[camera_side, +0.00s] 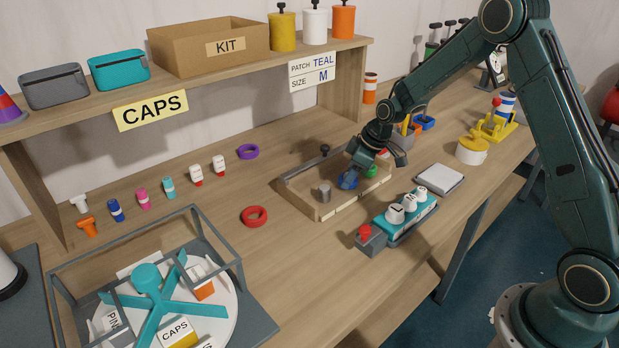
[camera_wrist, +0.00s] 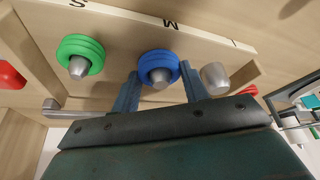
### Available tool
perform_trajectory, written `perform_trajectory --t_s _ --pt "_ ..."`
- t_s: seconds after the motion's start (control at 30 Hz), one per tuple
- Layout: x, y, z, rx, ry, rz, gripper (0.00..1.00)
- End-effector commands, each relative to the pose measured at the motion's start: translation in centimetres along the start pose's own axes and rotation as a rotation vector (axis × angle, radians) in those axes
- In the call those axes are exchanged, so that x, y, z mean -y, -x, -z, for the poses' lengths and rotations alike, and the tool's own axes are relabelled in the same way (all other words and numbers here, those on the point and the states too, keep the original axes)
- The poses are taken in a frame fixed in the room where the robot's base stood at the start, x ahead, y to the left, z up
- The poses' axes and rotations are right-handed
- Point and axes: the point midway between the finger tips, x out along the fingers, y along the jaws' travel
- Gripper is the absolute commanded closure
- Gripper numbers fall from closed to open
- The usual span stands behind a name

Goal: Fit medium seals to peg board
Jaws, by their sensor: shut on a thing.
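The wooden peg board (camera_side: 345,206) has a row of metal pegs and letter marks along its edge, which also shows in the wrist view (camera_wrist: 120,20). A blue seal (camera_wrist: 158,62) is around the middle peg by the M mark; how far down it sits I cannot tell. It also shows in the side view (camera_side: 348,181). My gripper (camera_wrist: 161,88) is shut on the blue seal, one finger on each side. A green seal (camera_wrist: 80,52) is around the peg to its left. The peg to its right (camera_wrist: 215,78) is bare.
A red ring (camera_side: 254,216) and a purple ring (camera_side: 248,152) lie on the bench left of the board. A teal box with white knobs (camera_side: 408,210) and a red button stands in front. A white pad (camera_side: 440,179) lies to the right. A shelf runs behind.

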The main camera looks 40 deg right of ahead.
Motion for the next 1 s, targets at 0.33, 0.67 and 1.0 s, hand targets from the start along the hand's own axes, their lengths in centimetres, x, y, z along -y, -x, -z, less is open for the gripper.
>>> perform_trajectory --t_s 0.33,0.67,1.0 --pt "0.0 -0.3 -0.2 0.001 0.000 0.000 0.30" --pt "0.0 -0.3 -0.1 0.000 0.000 0.000 0.30" --pt "0.0 1.7 -0.1 -0.001 0.000 -0.001 0.30"
